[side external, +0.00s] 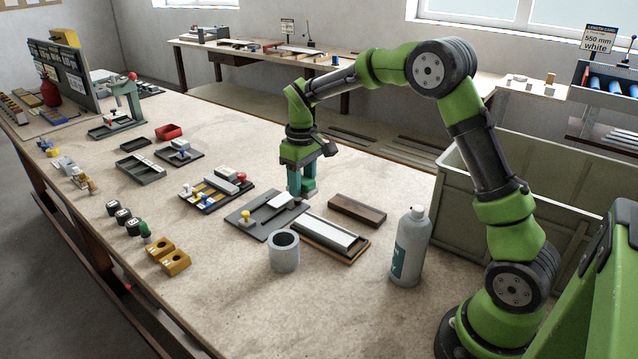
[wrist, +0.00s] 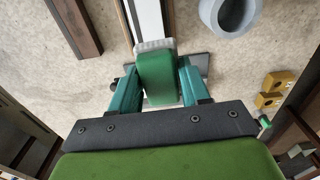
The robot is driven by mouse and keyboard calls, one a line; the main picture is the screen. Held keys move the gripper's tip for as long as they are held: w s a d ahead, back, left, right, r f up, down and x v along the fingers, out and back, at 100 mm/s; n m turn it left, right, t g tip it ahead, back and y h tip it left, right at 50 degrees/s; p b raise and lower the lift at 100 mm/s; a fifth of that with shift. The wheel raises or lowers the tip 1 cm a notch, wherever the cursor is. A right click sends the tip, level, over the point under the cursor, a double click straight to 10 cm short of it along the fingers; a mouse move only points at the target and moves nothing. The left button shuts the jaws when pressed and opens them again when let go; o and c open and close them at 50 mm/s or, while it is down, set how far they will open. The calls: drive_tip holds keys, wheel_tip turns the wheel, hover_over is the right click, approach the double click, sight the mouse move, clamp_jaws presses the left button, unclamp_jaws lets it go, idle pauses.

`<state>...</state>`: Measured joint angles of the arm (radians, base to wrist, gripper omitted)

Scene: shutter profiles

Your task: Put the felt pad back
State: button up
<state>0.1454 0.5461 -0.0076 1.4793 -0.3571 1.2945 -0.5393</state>
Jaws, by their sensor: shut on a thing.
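My gripper (side external: 302,193) points down over the bench, by the far end of a tray. In the wrist view its teal fingers (wrist: 158,82) are shut on a green block with a pale grey edge (wrist: 155,46), which appears to be the felt pad. The pad's pale edge overlaps the near end of a white strip (wrist: 148,18); I cannot tell whether they touch. In the side view the pad is mostly hidden by the fingers. The white strip (side external: 325,232) lies in a dark, brown-edged tray (side external: 352,258). The pad's resting place cannot be made out.
A grey plate (side external: 262,228) with a yellow knob and white block lies left of my gripper. A grey cup (side external: 284,252), a dark brown block (side external: 357,210) and a grey bottle (side external: 409,247) stand close by. Bare bench lies at the front.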

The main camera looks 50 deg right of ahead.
drive_tip(key=s+a+r+n, duration=0.1)
drive_tip(key=s+a, duration=0.2)
drive_tip(key=a, duration=0.2)
drive_tip(key=m, duration=0.1)
hover_over(337, 295)
wheel_tip(337, 295, down, 8)
drive_tip(key=shift+s+f, duration=0.1)
drive_tip(key=shift+f, duration=2.35)
drive_tip(key=shift+f, duration=0.15)
drive_tip(key=o, duration=1)
